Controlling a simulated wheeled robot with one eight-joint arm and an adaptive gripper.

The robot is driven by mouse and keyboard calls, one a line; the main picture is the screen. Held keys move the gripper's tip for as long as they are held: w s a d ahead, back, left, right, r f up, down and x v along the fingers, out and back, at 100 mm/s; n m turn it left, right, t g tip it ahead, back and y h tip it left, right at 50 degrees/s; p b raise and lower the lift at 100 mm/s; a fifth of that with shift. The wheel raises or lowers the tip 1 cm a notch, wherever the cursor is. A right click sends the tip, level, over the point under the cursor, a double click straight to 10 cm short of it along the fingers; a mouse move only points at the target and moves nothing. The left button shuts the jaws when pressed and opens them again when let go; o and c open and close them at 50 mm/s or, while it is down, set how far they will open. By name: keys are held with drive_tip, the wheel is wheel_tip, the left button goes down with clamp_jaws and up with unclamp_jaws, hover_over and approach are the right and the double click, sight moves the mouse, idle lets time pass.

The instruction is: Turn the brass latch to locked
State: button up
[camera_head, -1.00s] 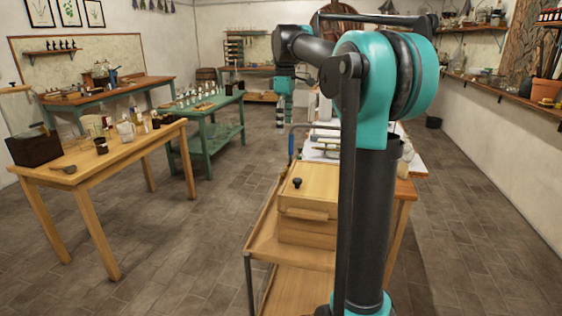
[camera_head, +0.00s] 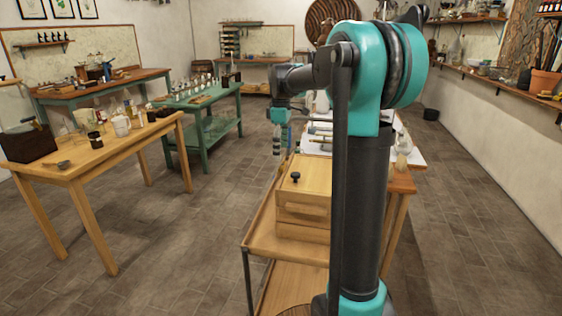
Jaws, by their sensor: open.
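I cannot make out the brass latch in this view; it is too small to tell or hidden. A wooden box (camera_head: 304,206) with a black knob on top stands on the wooden cart (camera_head: 262,238), partly behind my arm. My gripper (camera_head: 281,141) hangs with its fingers pointing down, beyond the box and a little to its left in the picture. Its fingers are apart and nothing shows between them.
A white-topped bench (camera_head: 411,151) with metal rods stands behind my arm. A wooden table (camera_head: 117,152) with a dark box and jars is at left. A green table (camera_head: 200,106) stands farther back. The tiled floor between the tables and the cart is clear.

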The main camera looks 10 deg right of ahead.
sight(281, 164)
drive_tip(key=shift+f, duration=2.35)
drive_tip(key=c, duration=1.2)
